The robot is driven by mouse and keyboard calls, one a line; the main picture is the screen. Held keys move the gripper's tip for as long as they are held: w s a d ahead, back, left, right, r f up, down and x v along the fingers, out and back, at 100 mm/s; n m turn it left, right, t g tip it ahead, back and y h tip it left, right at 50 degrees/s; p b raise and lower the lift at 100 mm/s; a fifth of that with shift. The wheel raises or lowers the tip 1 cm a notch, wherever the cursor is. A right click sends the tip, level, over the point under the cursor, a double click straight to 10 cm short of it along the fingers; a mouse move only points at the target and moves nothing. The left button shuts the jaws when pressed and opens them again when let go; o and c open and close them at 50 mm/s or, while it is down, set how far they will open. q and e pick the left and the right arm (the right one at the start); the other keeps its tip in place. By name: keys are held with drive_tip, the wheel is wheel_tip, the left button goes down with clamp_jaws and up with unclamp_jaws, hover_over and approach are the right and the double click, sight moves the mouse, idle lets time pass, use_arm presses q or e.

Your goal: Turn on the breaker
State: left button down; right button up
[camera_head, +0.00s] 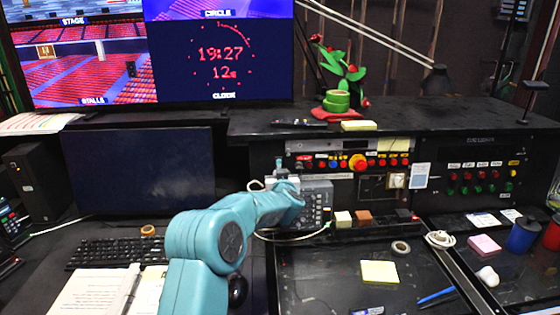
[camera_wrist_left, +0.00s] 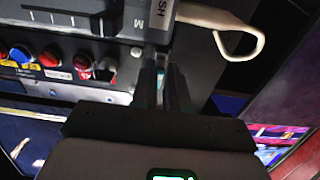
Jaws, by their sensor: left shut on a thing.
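My left arm reaches from the bottom of the head view to the control panel (camera_head: 345,146). My left gripper (camera_head: 282,172) is at the left part of this panel, beside a grey box with keys (camera_head: 317,195). In the wrist view the dark fingers of the left gripper (camera_wrist_left: 163,82) are close together, shut on a small pale part between them. I cannot tell for certain that this part is the breaker's lever. A row of blue and red buttons (camera_wrist_left: 52,58) lies to the left of the fingers. My right gripper is not in view.
A white cable (camera_wrist_left: 235,30) loops close to the fingers. A dark monitor (camera_head: 140,170) and keyboard (camera_head: 110,253) are on the left. Red and green cue-light buttons (camera_head: 480,182) are on the right. A yellow note pad (camera_head: 379,272) and a tape roll (camera_head: 400,247) lie on the desk.

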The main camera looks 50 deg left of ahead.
use_arm(q)
drive_tip(key=r+g+h+p, duration=0.1)
drive_tip(key=r+p, duration=0.1)
drive_tip(key=p, duration=0.4)
drive_tip(key=shift+h, duration=0.3)
drive_tip(key=shift+w+a+f+g+h+p, duration=0.1)
drive_tip(key=shift+f+g+h+p, duration=0.05)
drive_tip(key=shift+g+h+p, duration=0.4)
drive_tip(key=shift+g+h, duration=0.25)
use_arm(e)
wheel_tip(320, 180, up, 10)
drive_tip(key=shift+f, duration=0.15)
use_arm(q)
drive_tip(key=shift+r+g+h, duration=0.2)
drive_tip(key=shift+g+h, duration=0.1)
drive_tip(key=shift+h, duration=0.1)
drive_tip(key=c, duration=1.1)
unclamp_jaws()
drive_tip(key=shift+c, duration=0.2)
